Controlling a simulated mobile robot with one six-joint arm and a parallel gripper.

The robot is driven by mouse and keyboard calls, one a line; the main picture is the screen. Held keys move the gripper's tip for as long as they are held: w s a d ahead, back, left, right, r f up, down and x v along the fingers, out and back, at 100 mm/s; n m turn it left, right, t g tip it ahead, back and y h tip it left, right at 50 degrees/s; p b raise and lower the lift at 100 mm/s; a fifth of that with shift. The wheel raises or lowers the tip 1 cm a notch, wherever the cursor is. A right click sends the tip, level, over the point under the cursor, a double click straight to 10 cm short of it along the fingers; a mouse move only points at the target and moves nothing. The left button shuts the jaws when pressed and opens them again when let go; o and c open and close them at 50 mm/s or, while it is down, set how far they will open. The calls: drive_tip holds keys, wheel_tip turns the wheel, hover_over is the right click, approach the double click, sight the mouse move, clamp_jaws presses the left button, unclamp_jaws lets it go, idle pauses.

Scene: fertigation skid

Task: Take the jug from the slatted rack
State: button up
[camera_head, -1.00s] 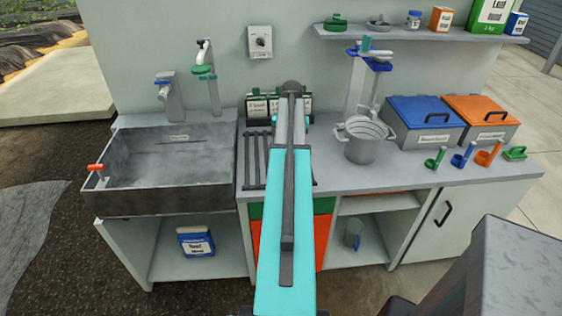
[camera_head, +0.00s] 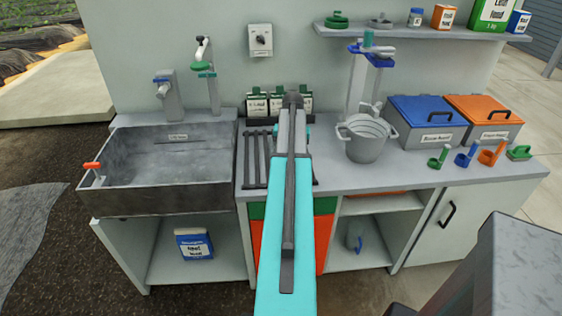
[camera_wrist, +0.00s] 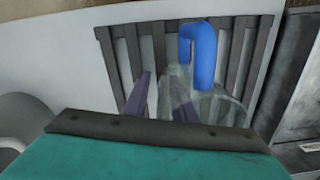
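The jug (camera_wrist: 222,105) is clear with a blue handle (camera_wrist: 203,50) and shows in the wrist view on the slatted rack (camera_wrist: 245,50). In the head view my arm hides the jug, and the rack (camera_head: 256,165) shows left of the arm. My gripper (camera_wrist: 162,105) is open over the rack at the left side of the jug. Its left finger is in clear view beside the jug. Its right finger shows dimly through or against the clear body. I cannot tell whether either finger touches the jug.
A grey sink (camera_head: 160,165) lies left of the rack. A metal bucket (camera_head: 366,145) stands right of my arm, with blue (camera_head: 425,115) and orange (camera_head: 485,112) lidded boxes beyond. Another clear vessel (camera_head: 354,240) with blue sits on the lower shelf. Several cartons stand behind the rack.

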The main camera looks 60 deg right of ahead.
idle(0.5)
clamp_jaws()
drive_tip(key=shift+r, duration=0.1)
drive_tip(key=shift+r+b, duration=0.6)
drive_tip(key=shift+r, duration=1)
drive_tip(key=s+a+r+b, duration=0.1)
drive_tip(key=s+a+b, duration=0.2)
drive_tip(key=s+a, duration=0.7)
drive_tip(key=shift+s+a+r, duration=0.3)
drive_tip(key=shift+s+a, duration=0.1)
drive_tip(key=shift+s, duration=0.4)
